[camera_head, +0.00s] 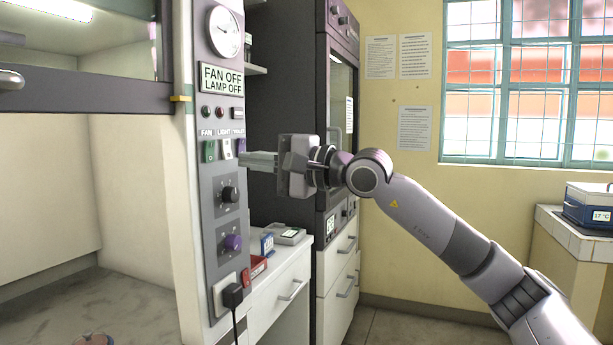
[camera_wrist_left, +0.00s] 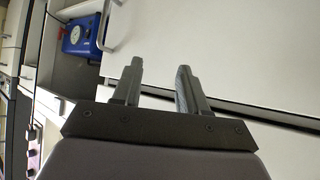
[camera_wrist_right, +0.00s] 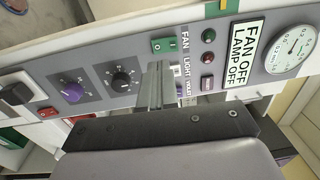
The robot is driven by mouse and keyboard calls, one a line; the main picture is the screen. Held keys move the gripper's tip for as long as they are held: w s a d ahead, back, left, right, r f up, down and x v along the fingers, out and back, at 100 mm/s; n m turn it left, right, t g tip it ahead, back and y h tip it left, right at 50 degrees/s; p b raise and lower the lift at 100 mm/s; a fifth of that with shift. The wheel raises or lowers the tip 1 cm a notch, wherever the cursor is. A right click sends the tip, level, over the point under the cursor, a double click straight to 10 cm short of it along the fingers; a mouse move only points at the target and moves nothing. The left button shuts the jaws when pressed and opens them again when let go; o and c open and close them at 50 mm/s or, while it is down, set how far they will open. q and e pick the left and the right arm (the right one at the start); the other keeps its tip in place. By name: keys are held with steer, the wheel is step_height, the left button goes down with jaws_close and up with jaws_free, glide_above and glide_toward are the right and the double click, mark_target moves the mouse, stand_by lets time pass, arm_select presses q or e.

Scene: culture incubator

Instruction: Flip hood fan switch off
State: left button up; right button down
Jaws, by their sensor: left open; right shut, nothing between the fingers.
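The hood's control panel (camera_head: 220,110) carries a green fan switch (camera_head: 208,151), a white light switch (camera_head: 226,149) and a violet switch (camera_head: 240,146). The sign (camera_head: 222,79) reads "FAN OFF LAMP OFF". My right gripper (camera_head: 245,159) is shut and empty, its tips close to the right side of the switch row; contact is unclear. My left gripper (camera_wrist_left: 159,68) is open and empty, away from the panel.
Below the switches are a black knob (camera_head: 230,194), a purple knob (camera_head: 232,243) and a plugged socket (camera_head: 229,293). The hood sash (camera_head: 90,96) is raised at left. A white drawer counter (camera_head: 285,285) stands right of the panel. A blue device (camera_wrist_left: 82,40) shows in the left wrist view.

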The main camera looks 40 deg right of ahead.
steer(key=b+v, duration=0.4)
steer(key=v, duration=0.3)
steer(key=shift+s+f, duration=0.25)
steer(key=shift+s, duration=0.15)
steer(key=shift+d, duration=0.1)
